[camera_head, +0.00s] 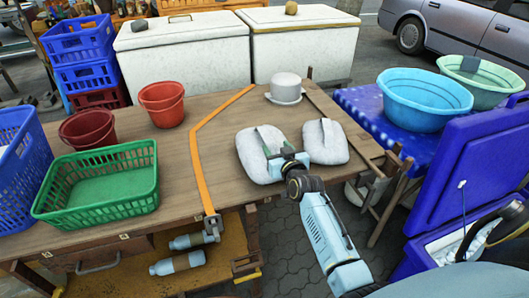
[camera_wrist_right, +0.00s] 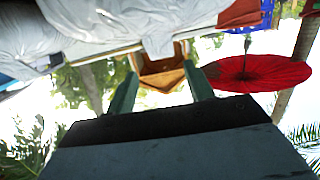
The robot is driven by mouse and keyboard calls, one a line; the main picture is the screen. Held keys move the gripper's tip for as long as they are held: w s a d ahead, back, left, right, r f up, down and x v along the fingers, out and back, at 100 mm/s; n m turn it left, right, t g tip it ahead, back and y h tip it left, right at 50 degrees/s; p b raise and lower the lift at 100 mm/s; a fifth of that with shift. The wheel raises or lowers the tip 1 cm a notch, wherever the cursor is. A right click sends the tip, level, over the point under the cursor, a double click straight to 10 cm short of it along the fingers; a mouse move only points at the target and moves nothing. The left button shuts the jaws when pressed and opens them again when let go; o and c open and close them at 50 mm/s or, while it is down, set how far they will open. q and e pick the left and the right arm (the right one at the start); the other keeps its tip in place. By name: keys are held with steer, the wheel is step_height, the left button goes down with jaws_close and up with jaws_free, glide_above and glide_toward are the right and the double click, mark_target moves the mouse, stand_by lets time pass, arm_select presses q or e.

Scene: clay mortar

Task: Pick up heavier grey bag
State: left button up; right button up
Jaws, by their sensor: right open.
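Two pale grey bags lie side by side on the wooden table in the head view: the left bag (camera_head: 252,160) and the right bag (camera_head: 332,150). Which one is heavier I cannot tell by sight. My right gripper (camera_head: 286,148) is open at the near side of the bags, over the gap between them, and covers part of the left bag's right edge. Whether it touches a bag is unclear. In the right wrist view its two green fingers (camera_wrist_right: 160,88) stand apart with no bag between them. My left gripper is out of view.
A white bowl on a saucer (camera_head: 285,98) stands behind the bags. An orange strap (camera_head: 197,150) crosses the table on their left. A green basket (camera_head: 100,183) and red buckets (camera_head: 162,104) stand further left.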

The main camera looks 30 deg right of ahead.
mark_target(269, 139)
steer(key=shift+x, duration=1.2)
steer(key=shift+w+f+b, duration=0.15)
steer(key=shift+w+b, duration=0.15)
steer(key=shift+w, duration=0.05)
steer(key=x, duration=0.1)
steer(key=b+x, duration=0.1)
steer(key=x, duration=0.1)
steer(key=shift+w+a+f, duration=0.15)
steer(key=shift+w, duration=0.55)
jaws_close()
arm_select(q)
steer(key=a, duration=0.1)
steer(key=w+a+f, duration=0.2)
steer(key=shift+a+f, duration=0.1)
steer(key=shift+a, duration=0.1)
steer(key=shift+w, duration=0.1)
arm_select(e)
steer(key=shift+r, duration=0.2)
